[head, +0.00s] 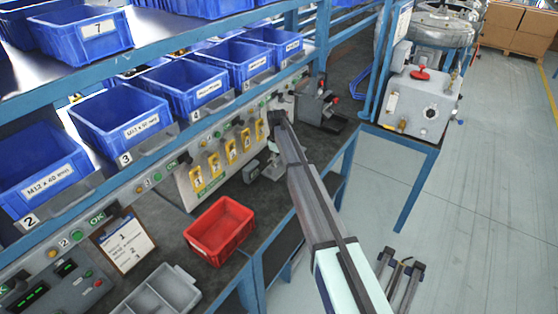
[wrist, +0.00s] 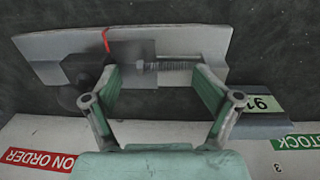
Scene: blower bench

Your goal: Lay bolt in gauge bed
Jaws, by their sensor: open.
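In the wrist view, a grey bolt (wrist: 172,66) with a threaded shank lies sideways over the pale grey gauge bed (wrist: 200,43). Its left end meets a darker grey block; whether it rests fully in the bed I cannot tell. My gripper (wrist: 157,82) is open, its green-padded fingers apart on either side of the bolt, with gaps visible at both ends. A red line marks the bed left of the bolt. In the head view, my arm reaches to the back of the bench, and the bolt is not distinguishable there.
A red bin (head: 220,230) and a grey divided tray (head: 160,294) stand on the bench. Blue bins (head: 120,115) line the shelf above. A clipboard (head: 124,242) leans at the left. A white label strip (wrist: 50,135) borders the bed in the wrist view.

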